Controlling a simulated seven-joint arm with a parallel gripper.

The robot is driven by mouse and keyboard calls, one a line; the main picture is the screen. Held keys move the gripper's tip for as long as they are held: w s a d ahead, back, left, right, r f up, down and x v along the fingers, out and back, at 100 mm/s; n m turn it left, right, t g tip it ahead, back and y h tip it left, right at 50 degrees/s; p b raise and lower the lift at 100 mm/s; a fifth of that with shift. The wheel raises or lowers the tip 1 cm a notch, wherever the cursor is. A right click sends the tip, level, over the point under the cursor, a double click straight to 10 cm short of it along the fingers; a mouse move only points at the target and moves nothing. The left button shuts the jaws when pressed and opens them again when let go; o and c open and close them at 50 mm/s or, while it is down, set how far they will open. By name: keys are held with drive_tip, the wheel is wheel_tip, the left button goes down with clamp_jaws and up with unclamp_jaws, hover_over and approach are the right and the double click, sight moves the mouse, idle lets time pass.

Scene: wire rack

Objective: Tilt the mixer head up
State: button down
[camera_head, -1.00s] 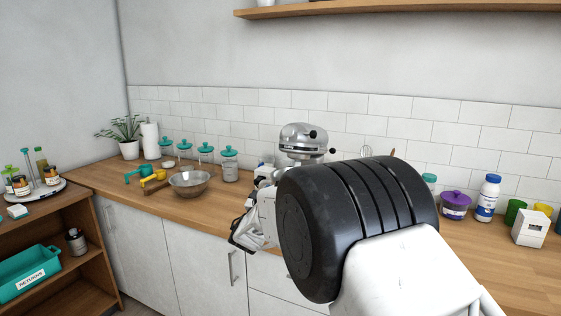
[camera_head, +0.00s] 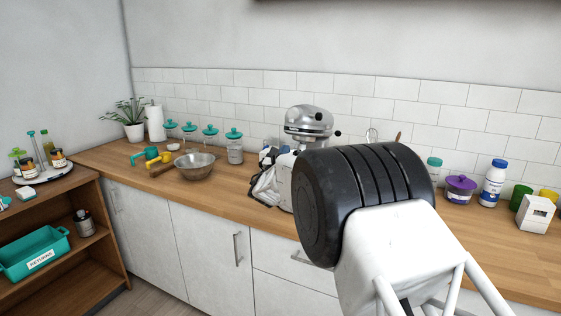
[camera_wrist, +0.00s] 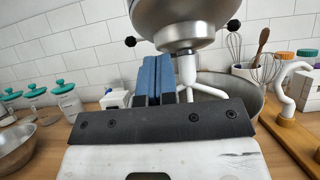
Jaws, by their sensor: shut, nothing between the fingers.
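The mixer head (camera_head: 309,123) is a silver stand-mixer head at the back of the counter, showing above my arm in the head view. In the wrist view the mixer head (camera_wrist: 190,22) fills the top, with a dark knob on each side and a white beater hanging below it. A metal bowl (camera_wrist: 240,88) stands partly visible behind the beater. My gripper (camera_wrist: 157,62) is shut and empty, its blue fingertips just below the head's underside and beside the beater. I cannot tell whether they touch it. My arm hides the mixer's lower part in the head view.
A loose metal bowl (camera_head: 195,167) and teal-lidded jars (camera_head: 235,148) stand left on the counter. A purple-lidded pot (camera_head: 460,188) and a blue-capped white bottle (camera_head: 493,184) stand right. A wooden board (camera_wrist: 290,140) lies right of the gripper in the wrist view.

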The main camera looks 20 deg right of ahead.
sight(292, 108)
drive_tip(key=shift+w+d+r, duration=0.15)
drive_tip(key=shift+r, duration=0.8)
drive_tip(key=shift+w+d+r, duration=0.15)
drive_tip(key=shift+r, duration=0.75)
drive_tip(key=shift+r, duration=0.1)
drive_tip(key=w+d+r+g+y, duration=0.1)
drive_tip(key=r, duration=0.2)
drive_tip(key=w+d+r+g+y, duration=0.1)
drive_tip(key=r, duration=0.2)
drive_tip(key=d+r+g+y, duration=0.1)
drive_tip(key=r, duration=0.2)
drive_tip(key=shift+w+r, duration=0.35)
drive_tip(key=shift+w, duration=0.05)
drive_tip(key=shift+w+d+r, duration=0.25)
drive_tip(key=shift+w+r, duration=0.05)
drive_tip(key=shift+r, duration=0.3)
drive_tip(key=shift+w+d+r, duration=0.35)
drive_tip(key=shift+r, duration=0.25)
drive_tip(key=shift+w+d+r, duration=0.3)
drive_tip(key=shift+w+r, duration=0.05)
drive_tip(key=shift+r, duration=0.25)
